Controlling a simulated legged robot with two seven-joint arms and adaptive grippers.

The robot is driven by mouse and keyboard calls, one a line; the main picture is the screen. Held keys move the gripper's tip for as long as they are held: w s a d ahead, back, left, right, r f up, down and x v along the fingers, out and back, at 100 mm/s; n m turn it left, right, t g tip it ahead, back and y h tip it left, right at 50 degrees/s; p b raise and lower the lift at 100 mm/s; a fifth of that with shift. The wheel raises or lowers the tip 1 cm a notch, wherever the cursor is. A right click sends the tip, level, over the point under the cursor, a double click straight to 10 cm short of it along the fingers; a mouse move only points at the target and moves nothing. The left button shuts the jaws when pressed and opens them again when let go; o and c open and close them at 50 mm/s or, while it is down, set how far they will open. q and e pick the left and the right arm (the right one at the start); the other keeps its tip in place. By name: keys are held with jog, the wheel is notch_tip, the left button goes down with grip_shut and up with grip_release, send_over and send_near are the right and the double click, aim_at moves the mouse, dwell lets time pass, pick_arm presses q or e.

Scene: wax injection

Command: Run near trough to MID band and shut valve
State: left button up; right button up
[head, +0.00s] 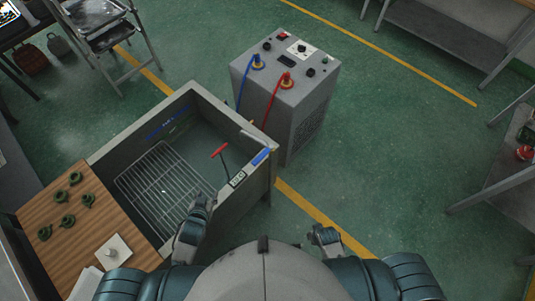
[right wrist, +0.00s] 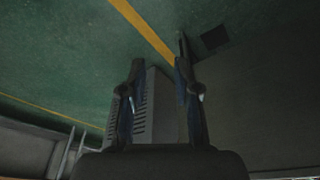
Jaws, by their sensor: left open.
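The grey trough (head: 268,182) stands at the left in the head view, with a wire rack (head: 160,185) on its floor. Blue and faint olive marks (head: 168,129) show on its far inner wall; I cannot read them. A red T-handle (head: 219,150) on a dark stem stands near the trough's right end. I cannot tell the valve's state or any liquid level. My left gripper (head: 203,203) is open over the trough's near side, apart from the handle. My right gripper (head: 322,232) is over the floor right of the trough; its fingers (right wrist: 160,55) are apart and empty in the right wrist view.
A grey unit (head: 290,95) with a blue hose (head: 243,85) and a red hose (head: 271,102) stands behind the trough. A wooden board (head: 85,235) with several green rings and a white block lies at left. Shelves stand at right; green floor between is clear.

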pick_arm(q)
jog(key=w+d+r+m+t+h, duration=0.1)
jog(key=w+d+t+h, duration=0.1)
jog(key=w+t, duration=0.15)
jog(key=m+h, duration=0.6)
jog(key=h, duration=0.4)
send_near(269, 148)
jog(key=shift+g, duration=0.35)
jog(key=x, duration=0.6)
jog(key=shift+w, duration=0.25)
pick_arm(e)
jog(key=s+d+f+g, duration=0.1)
jog(key=s+d+f, duration=0.2)
jog(key=s+f, duration=1.7)
notch_tip(269, 148, down, 2)
jog(key=shift+d+f+g, duration=0.2)
jog(key=shift+g, duration=0.1)
pick_arm(q)
grip_shut()
